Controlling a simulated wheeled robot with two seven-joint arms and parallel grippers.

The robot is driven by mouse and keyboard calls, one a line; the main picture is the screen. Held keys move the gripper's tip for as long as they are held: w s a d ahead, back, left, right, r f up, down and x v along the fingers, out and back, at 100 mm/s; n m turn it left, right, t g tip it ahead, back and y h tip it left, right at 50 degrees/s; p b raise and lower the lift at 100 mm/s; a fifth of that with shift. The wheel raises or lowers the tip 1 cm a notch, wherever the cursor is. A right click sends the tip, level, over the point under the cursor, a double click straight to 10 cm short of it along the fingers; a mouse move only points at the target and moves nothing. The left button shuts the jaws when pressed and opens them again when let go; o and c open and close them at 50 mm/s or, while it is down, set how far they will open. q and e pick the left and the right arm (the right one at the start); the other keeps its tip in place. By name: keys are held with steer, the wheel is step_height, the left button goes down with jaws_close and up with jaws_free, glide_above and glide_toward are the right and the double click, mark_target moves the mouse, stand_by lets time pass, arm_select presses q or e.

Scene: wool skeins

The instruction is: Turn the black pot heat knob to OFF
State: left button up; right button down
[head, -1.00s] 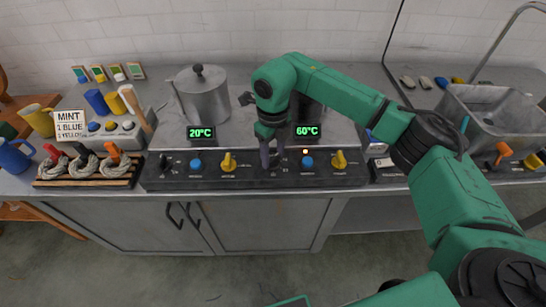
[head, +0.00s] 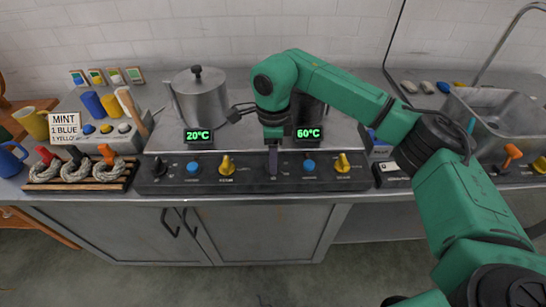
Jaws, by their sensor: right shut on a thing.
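My right gripper (head: 272,170) points down at the front control panel (head: 145,184) and is shut on the black knob in the panel's right half. The fingers hide most of that knob, so its pointer and setting cannot be read. The black pot (head: 312,112) stands behind my right arm, mostly hidden. The display (head: 308,133) in front of it reads 60°C. A blue knob (head: 309,166) and a yellow knob (head: 342,163) sit to the right of the gripper. My left gripper is not in view.
A steel pot (head: 200,100) with a 20°C display (head: 199,136) stands left. Its black knob (head: 158,167), blue knob (head: 193,167) and yellow knob (head: 227,166) line the panel. Wool skeins (head: 75,170) lie on a rack far left. A sink (head: 500,120) is right.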

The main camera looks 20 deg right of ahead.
steer(key=shift+w+r+n, duration=0.1)
steer(key=shift+r+n, duration=0.05)
steer(key=shift+n, duration=0.15)
steer(key=shift+c, duration=1.2)
jaws_free()
steer(key=shift+r, duration=0.4)
step_height(320, 180, up, 14)
steer(key=shift+f, duration=0.15)
